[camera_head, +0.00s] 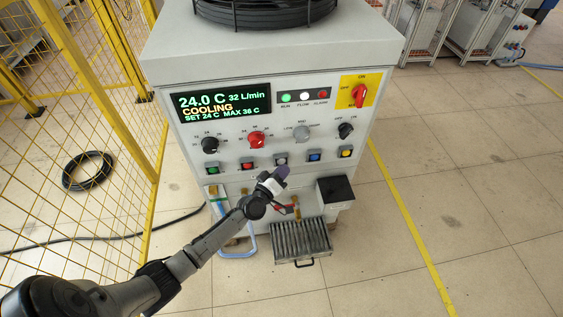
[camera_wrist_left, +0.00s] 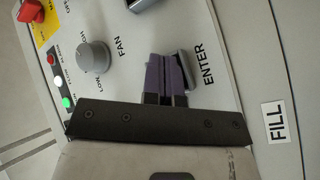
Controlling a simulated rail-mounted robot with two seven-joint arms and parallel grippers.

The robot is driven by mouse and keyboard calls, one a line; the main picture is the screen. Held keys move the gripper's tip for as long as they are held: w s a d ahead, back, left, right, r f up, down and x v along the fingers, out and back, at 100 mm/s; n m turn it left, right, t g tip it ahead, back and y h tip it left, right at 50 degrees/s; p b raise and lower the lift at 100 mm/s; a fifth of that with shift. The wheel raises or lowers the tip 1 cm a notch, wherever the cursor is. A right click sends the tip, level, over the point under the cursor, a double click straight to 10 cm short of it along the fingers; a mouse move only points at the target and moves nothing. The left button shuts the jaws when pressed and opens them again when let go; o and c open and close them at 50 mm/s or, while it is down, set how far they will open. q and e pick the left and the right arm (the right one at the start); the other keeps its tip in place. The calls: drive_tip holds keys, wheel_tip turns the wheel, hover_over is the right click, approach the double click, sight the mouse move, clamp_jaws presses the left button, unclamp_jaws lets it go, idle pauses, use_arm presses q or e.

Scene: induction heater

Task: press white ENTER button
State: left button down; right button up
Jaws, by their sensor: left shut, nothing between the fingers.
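The white ENTER button (camera_head: 281,159) sits in the middle of the lower button row on the machine's front panel in the head view. My left gripper (camera_head: 282,172) is shut and empty, its purple fingertips just below and in front of that button. In the left wrist view the shut fingers (camera_wrist_left: 167,75) are beside the ENTER label and hide most of the button. Only a dark grey edge shows beside them. I cannot tell whether the fingertips touch the button. My right gripper is not in view.
Green (camera_head: 212,168), red (camera_head: 247,164), blue (camera_head: 314,156) and yellow (camera_head: 346,152) buttons share the row. The grey fan knob (camera_wrist_left: 93,57) is nearby. The display (camera_head: 222,103) reads COOLING, 24.0 C.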

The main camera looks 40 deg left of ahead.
use_arm(q)
drive_tip(key=shift+w+a, duration=0.1)
drive_tip(key=shift+a, duration=0.05)
drive_tip(key=shift+w+a, duration=0.2)
drive_tip(key=shift+a, duration=0.05)
idle(0.6)
idle(0.4)
drive_tip(key=shift+s+d+r+p, duration=0.1)
drive_tip(key=shift+s+d+p, duration=0.25)
drive_tip(key=shift+s+d, duration=0.25)
drive_tip(key=shift+d, duration=0.1)
